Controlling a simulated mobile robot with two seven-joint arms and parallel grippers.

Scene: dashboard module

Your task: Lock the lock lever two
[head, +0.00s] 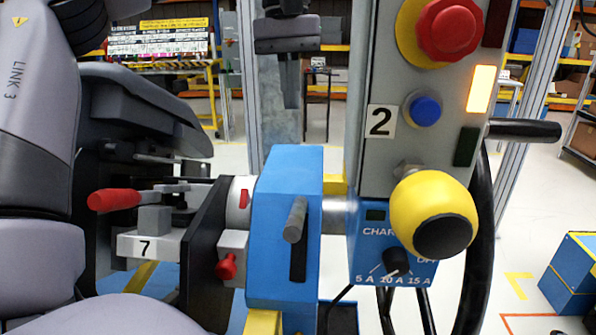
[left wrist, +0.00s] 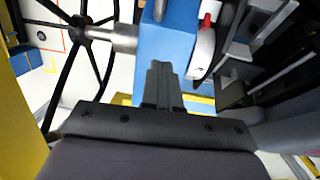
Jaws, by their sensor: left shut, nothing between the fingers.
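A blue block (head: 282,177) stands in the middle of the head view, with a short grey peg-like lever (head: 296,220) over a dark slot in its face. I cannot tell from a label whether this is lock lever two. A red-handled lever (head: 115,199) lies at the left above a plate marked 7. My left gripper (head: 291,104) hangs above and behind the blue block, fingers pointing down, shut and empty. In the left wrist view its closed fingers (left wrist: 162,72) lie in front of the blue block (left wrist: 150,45). My right gripper is not in view.
A black handwheel (left wrist: 78,32) sits beside the blue block. A blue box (head: 572,276) stands on the floor at the right.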

